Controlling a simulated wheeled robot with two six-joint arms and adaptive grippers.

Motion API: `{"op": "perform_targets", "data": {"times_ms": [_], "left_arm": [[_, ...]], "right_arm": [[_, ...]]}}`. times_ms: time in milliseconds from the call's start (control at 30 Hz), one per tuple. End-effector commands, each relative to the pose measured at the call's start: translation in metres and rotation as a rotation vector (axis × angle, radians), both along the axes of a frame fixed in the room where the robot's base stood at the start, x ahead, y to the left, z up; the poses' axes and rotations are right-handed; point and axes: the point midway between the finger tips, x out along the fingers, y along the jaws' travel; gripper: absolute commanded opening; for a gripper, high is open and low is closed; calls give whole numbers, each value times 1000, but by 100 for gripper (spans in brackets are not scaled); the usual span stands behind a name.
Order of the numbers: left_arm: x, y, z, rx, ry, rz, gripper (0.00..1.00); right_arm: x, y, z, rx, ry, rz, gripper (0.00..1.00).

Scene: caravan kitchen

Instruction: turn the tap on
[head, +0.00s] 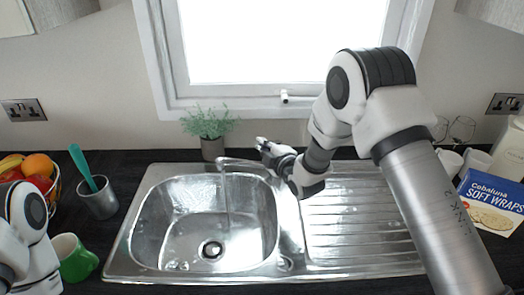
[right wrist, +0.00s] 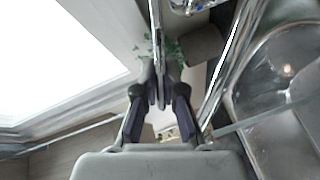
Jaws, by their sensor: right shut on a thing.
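The chrome tap's spout (head: 238,161) reaches left over the sink bowl (head: 180,215). A thin clear stream of water (head: 227,195) appears to fall from its end into the bowl. My right gripper (head: 266,148) is at the tap behind the sink, and its arm hides much of the tap's base. In the right wrist view, my right gripper (right wrist: 160,92) is shut on a thin chrome tap lever (right wrist: 156,35), with the fingers on both sides of it. Part of my left arm shows at the left edge, but its gripper is out of view.
A potted plant (head: 209,127) stands behind the bowl, close to the tap. A metal cup (head: 101,200) with a teal utensil, a green mug (head: 73,257) and a fruit basket are on the left. A soft wraps box (head: 490,203) is at the right. The drainer (head: 355,225) is clear.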

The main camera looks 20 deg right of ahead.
Motion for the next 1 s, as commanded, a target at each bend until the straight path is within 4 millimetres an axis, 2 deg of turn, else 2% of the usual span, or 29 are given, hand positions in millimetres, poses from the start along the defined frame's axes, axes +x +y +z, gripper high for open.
{"op": "perform_targets", "data": {"times_ms": [333, 367, 400, 433, 767, 867, 1000], "left_arm": [[0, 0, 0, 0, 0, 0, 54], [0, 0, 0, 0, 0, 0, 54], [0, 0, 0, 0, 0, 0, 54], [0, 0, 0, 0, 0, 0, 54], [0, 0, 1, 0, 0, 0, 54], [0, 0, 1, 0, 0, 0, 54], [0, 0, 0, 0, 0, 0, 54]], "right_arm": [[1, -2, 3, 42, 27, -1, 0], [1, -2, 3, 42, 27, -1, 19], [1, -2, 3, 41, 26, -1, 33], [1, -2, 3, 41, 26, -1, 35], [-2, -2, 3, 41, 26, -1, 35], [-14, -5, 5, 41, 27, 0, 35], [-45, -12, 10, 42, 29, -2, 35]]}}
